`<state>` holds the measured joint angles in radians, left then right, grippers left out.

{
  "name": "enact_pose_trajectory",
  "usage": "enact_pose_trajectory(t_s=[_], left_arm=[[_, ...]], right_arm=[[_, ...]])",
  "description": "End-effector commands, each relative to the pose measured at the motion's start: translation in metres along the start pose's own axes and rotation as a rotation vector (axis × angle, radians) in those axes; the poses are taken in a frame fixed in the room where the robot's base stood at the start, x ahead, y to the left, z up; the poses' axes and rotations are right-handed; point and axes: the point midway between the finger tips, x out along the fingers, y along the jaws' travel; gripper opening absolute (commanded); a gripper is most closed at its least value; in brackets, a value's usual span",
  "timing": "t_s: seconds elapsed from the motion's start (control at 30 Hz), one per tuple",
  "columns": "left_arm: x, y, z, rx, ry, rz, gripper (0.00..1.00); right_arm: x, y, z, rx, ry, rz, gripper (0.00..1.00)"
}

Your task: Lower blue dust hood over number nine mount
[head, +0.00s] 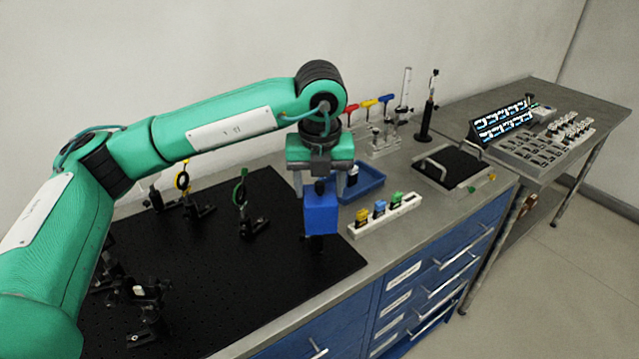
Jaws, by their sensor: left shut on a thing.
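The blue dust hood (321,217) is a small blue box. My left gripper (322,186) is shut on its top and holds it upright near the right edge of the black breadboard (225,290). A dark piece shows just under the hood; the hood hides most of it, and I cannot tell whether the hood touches it. Several optical mounts stand on the breadboard, among them one with a green ring (241,192) and one with a yellow ring (183,180). No mount number is readable. My right gripper is not in view.
A blue tray (372,183) lies behind the hood, and a white rack (386,215) with several coloured pieces stands to its right. Farther right are a black-topped tray (450,167) and a side table with a lit display (503,120). The breadboard's front middle is clear.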

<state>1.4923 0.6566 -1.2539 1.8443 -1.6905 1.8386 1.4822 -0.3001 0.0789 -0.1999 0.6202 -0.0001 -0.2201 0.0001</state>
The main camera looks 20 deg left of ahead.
Motion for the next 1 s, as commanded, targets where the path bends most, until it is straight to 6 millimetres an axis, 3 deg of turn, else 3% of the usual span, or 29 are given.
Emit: enact_pose_trajectory(t_s=[0.87, 0.9, 1.0], left_arm=[[0.0024, -0.0001, -0.0003, 0.0, 0.0, 0.0, 0.35], [0.0025, -0.0001, -0.0004, 0.0, 0.0, 0.0, 0.63], [0.0025, -0.0001, -0.0003, 0.0, 0.0, 0.0, 0.82]], right_arm=[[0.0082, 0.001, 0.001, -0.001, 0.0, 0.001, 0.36], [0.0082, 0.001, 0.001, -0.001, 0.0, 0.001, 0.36], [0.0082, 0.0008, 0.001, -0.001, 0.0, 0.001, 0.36]])
